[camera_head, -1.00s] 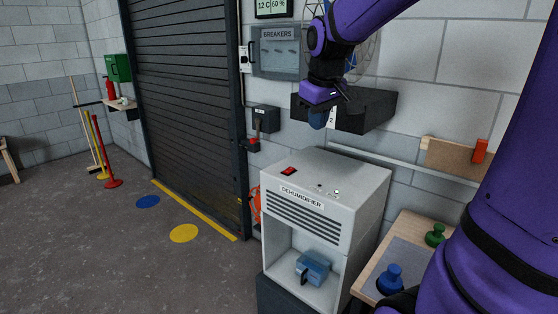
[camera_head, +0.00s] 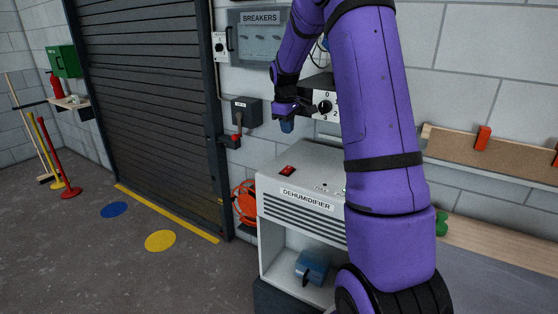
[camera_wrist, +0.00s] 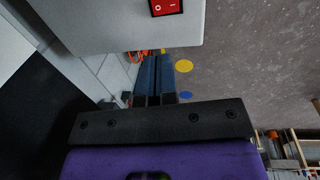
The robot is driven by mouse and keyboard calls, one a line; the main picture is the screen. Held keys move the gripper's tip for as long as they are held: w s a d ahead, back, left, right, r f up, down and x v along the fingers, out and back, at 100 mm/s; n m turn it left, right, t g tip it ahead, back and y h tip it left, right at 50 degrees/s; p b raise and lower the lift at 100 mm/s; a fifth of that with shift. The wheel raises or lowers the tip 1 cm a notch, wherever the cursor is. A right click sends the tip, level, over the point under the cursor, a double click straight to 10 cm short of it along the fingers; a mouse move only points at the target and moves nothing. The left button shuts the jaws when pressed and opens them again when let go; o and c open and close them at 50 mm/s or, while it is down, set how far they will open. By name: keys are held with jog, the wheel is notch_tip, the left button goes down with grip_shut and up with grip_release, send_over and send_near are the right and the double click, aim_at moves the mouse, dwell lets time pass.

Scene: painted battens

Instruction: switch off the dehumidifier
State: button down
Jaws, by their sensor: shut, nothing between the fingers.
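The dehumidifier (camera_head: 302,225) is a white box with a labelled front, dark vent slots and an open bay holding a blue container (camera_head: 311,267). The switch also shows at the top edge of the wrist view (camera_wrist: 166,7), marked O and I. My gripper (camera_head: 287,126) is above the switch, apart from it, with blue fingers pointing down. In the wrist view its fingers (camera_wrist: 153,70) are together and hold nothing. My arm hides the right side of the dehumidifier.
A black-topped unit with a dial (camera_head: 325,106) is on the wall just behind my gripper. An orange coiled hose (camera_head: 244,203) hangs left of the dehumidifier. The floor at left is open.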

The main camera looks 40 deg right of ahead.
aim_at(287, 169)
jog(key=shift+w+d+f, duration=0.25)
jog(key=shift+w+f, duration=0.05)
jog(key=shift+w, duration=0.1)
jog(key=shift+f, duration=0.1)
jog(key=f, duration=0.4)
jog(key=d+f, duration=0.1)
jog(key=f, duration=0.8)
jog(key=shift+w+d+f, duration=0.25)
jog(key=shift+d+f, duration=0.05)
jog(key=shift+f, duration=0.05)
jog(key=shift+f, duration=0.25)
jog(key=shift+a, duration=0.15)
jog(key=shift+s+a+r, duration=0.25)
jog(key=shift+a+r, duration=0.05)
jog(key=shift+a, duration=0.25)
